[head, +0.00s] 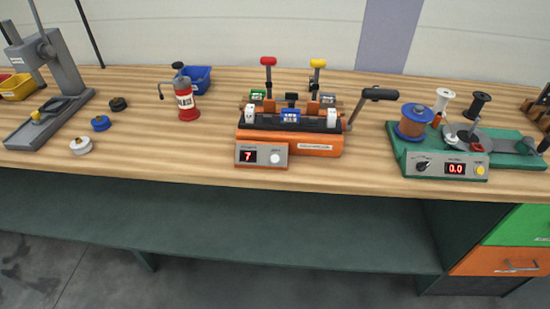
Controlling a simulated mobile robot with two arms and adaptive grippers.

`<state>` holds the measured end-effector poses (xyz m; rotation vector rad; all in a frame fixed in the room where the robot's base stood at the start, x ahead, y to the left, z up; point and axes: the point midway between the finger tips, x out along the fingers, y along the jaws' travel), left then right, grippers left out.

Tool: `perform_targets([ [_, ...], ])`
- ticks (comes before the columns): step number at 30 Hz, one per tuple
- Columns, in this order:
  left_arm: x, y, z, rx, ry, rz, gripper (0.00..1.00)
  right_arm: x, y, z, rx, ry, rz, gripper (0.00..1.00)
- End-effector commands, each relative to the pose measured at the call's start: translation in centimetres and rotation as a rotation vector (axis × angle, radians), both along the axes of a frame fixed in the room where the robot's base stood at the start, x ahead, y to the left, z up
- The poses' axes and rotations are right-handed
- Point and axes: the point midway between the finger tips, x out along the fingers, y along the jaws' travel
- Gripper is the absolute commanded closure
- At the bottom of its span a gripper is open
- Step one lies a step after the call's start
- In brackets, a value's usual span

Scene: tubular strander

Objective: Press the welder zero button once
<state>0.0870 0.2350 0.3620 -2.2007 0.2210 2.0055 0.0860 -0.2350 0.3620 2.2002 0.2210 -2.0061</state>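An orange bench machine (317,142), which looks like the welder, stands in the middle of the wooden bench. Its grey front panel (262,165) has a red display (249,156) reading 7. A round white button (275,158) sits right of the display; the small lettering above it is too small to read. Nothing covers the button. The machine carries a red-knobbed lever (268,62), a yellow-knobbed lever (318,64) and a black-handled crank (379,94) on its right. Neither of my grippers is in view.
A green machine (411,166) with spools, a 0.0 display and a yellow button (480,171) stands right. A red and grey oil can (186,100), small round pieces (100,123) and a grey press stand (66,75) are left. The bench front before the orange machine is clear.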

Motion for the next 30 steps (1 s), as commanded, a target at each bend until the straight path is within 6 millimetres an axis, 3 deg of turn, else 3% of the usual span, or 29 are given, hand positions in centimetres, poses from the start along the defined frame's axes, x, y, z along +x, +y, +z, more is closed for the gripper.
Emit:
perform_targets([
  [1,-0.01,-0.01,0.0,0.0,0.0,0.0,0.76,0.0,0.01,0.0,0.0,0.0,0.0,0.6],
  [5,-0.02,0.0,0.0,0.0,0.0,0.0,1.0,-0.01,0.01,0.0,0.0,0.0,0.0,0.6],
  [30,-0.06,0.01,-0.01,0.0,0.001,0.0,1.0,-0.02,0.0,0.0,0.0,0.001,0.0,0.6],
])
